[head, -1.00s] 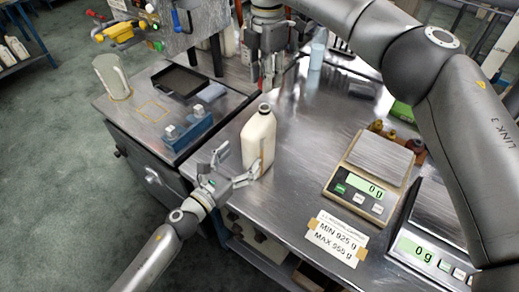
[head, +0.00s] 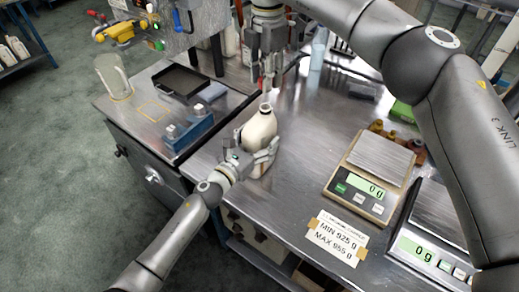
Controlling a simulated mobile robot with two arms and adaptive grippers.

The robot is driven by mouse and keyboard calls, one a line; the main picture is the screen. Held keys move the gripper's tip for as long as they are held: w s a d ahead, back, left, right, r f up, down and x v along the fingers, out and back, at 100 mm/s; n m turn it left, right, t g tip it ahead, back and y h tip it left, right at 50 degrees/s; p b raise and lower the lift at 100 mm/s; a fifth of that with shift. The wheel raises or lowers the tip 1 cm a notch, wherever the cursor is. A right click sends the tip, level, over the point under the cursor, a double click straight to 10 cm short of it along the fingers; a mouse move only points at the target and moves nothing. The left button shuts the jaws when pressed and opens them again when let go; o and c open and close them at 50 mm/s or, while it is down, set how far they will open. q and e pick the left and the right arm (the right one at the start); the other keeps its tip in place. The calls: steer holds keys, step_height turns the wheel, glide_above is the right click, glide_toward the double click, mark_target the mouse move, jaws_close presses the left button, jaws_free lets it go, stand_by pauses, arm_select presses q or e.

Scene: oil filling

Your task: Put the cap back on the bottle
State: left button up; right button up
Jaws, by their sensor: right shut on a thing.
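The cream bottle (head: 259,129) stands upright on the steel table, its neck with a dark rim uncovered at the top. My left gripper (head: 255,163) is at the lower part of the bottle, its open fingers on either side of the body and partly hiding it. My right gripper (head: 268,80) points down above the bottle's neck, apart from it. It is shut on a small reddish thing that seems to be the cap, mostly hidden between the fingers.
Two scales (head: 367,177) reading 0 g and a MIN/MAX label (head: 338,238) are at the right. A blue block holder (head: 188,130), dark tray (head: 181,81) and clear jug (head: 113,76) are at the left.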

arm_select(q)
steer(key=c, duration=1.4)
steer(key=shift+o, duration=0.2)
arm_select(e)
steer(key=shift+f, duration=2.45)
steer(key=shift+f, duration=0.9)
steer(key=shift+f, duration=0.5)
arm_select(q)
jaws_close()
arm_select(e)
steer(key=m, duration=0.5)
steer(key=shift+m, duration=0.4)
steer(key=m, duration=0.7)
